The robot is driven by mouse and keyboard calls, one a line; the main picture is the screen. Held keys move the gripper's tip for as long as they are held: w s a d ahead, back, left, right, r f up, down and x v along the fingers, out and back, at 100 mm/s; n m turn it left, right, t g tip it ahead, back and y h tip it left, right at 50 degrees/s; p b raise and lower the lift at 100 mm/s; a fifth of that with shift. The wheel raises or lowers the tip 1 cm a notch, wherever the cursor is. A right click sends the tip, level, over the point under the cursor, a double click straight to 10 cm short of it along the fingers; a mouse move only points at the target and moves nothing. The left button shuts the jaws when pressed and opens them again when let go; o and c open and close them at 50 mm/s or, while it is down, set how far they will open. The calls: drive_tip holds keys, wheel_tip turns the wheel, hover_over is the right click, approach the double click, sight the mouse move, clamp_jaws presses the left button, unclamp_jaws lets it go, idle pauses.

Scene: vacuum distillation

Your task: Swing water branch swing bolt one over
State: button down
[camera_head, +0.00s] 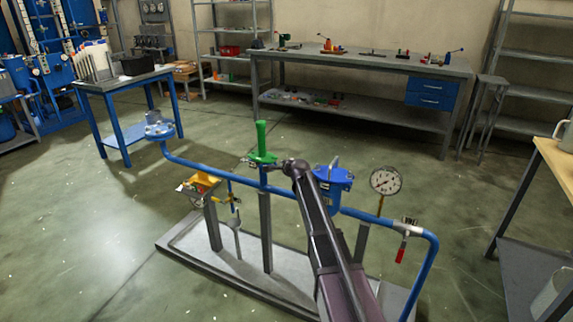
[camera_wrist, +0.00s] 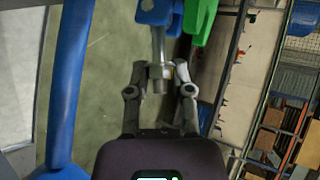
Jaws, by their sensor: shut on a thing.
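A grey metal swing bolt (camera_wrist: 157,45) with a nut at its lower end shows in the wrist view, below a blue lug (camera_wrist: 155,12). My gripper (camera_wrist: 161,74) has its two fingers on either side of the nut end and is shut on it. A green handle (camera_wrist: 199,18) is close by at the top right of that view. In the head view the green handle (camera_head: 262,142) stands upright on the blue water pipe (camera_head: 215,175). My gripper (camera_head: 268,165) is just beside its foot, and the bolt is too small to make out there.
Right of my gripper a blue capped housing (camera_head: 333,180), a round gauge (camera_head: 386,181) and a red-handled valve (camera_head: 402,245) sit on the pipe run. A yellow-and-blue fitting (camera_head: 200,186) is left. Posts rise from a grey base plate (camera_head: 200,265). Open floor lies around.

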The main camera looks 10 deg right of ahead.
drive_tip(key=shift+w+a+r+n+g+h+p, duration=0.15)
drive_tip(key=shift+a+r+n+g+h+p, duration=0.4)
drive_tip(key=shift+p, duration=0.95)
drive_tip(key=shift+d+g+h, duration=0.1)
drive_tip(key=shift+g+h, duration=0.15)
drive_tip(key=shift+g, duration=0.1)
drive_tip(key=c, duration=0.7)
unclamp_jaws()
drive_tip(key=shift+c, duration=0.2)
drive_tip(key=shift+d, duration=0.1)
